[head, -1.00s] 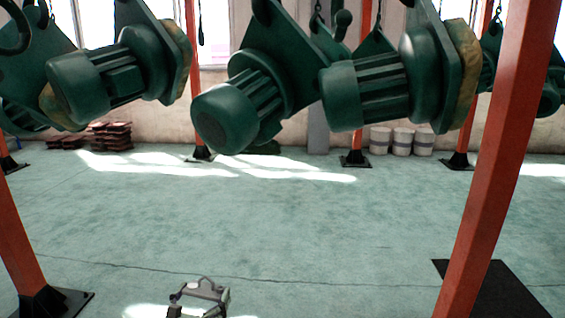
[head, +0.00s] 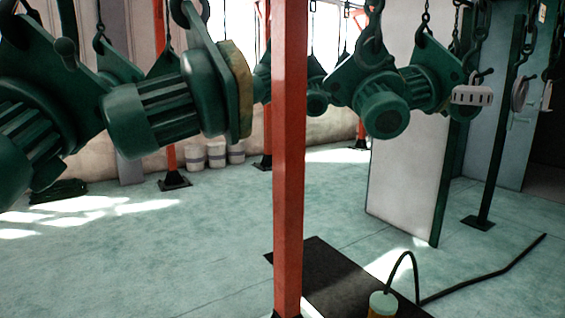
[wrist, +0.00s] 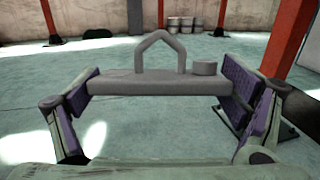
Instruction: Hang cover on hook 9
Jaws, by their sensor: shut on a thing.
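The cover (wrist: 125,88) is a grey flat bar-like part with a raised loop handle and a small round knob. It shows in the wrist view between the two purple-padded fingers of my gripper (wrist: 162,86), which is shut on it at both ends. The loop points up. My gripper and the cover are out of the head view. Several hooks hang on chains in the head view, among them a hook (head: 372,50) bearing a green motor part. Pale slotted parts (head: 472,96) hang at the right. No number is readable, so I cannot tell which hook is 9.
Large green motors (head: 155,115) hang at the upper left. A white panel (head: 408,180) stands behind. Open floor lies left.

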